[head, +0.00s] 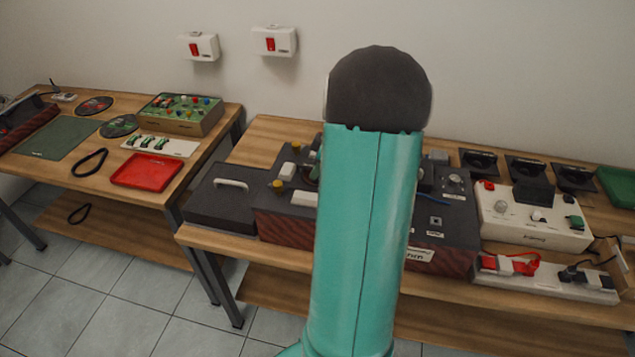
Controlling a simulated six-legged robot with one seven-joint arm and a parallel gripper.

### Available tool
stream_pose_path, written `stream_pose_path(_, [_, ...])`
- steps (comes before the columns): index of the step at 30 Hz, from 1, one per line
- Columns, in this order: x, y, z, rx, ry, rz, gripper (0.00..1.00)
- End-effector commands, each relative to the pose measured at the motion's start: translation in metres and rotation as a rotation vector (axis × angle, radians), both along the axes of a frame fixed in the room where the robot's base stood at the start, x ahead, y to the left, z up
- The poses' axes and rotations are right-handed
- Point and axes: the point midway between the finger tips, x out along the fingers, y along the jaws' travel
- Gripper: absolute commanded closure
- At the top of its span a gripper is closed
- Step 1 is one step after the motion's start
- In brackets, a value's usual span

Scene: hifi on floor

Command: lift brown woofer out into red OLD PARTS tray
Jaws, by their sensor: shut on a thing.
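A red tray (125,178) lies on the left table, near its front right corner. It looks empty, and I cannot read any label on it. No brown woofer shows in the head view. My teal arm stands upright across the middle of the view and covers part of the dark, wood-sided unit (285,228) on the right bench. My gripper is not visible, so what it holds cannot be seen.
A gap separates the left table (55,165) from the right bench (265,140). A black case (220,200) with a white handle stands at the bench's left end. A cream control box (530,222) stands on the right. A green-topped box (180,113) sits behind the tray.

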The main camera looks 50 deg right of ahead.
Motion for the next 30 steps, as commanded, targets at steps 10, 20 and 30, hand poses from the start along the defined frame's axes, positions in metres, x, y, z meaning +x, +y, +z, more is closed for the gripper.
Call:
stream_pose_path(10, [0.0,-0.001,0.002,-0.003,-0.003,-0.001,1.0])
stream_pose_path(20, [0.001,-0.001,0.014,-0.005,-0.003,0.0,1.0])
stream_pose_path(30, [0.001,0.033,0.074,-0.008,-0.004,0.003,1.0])
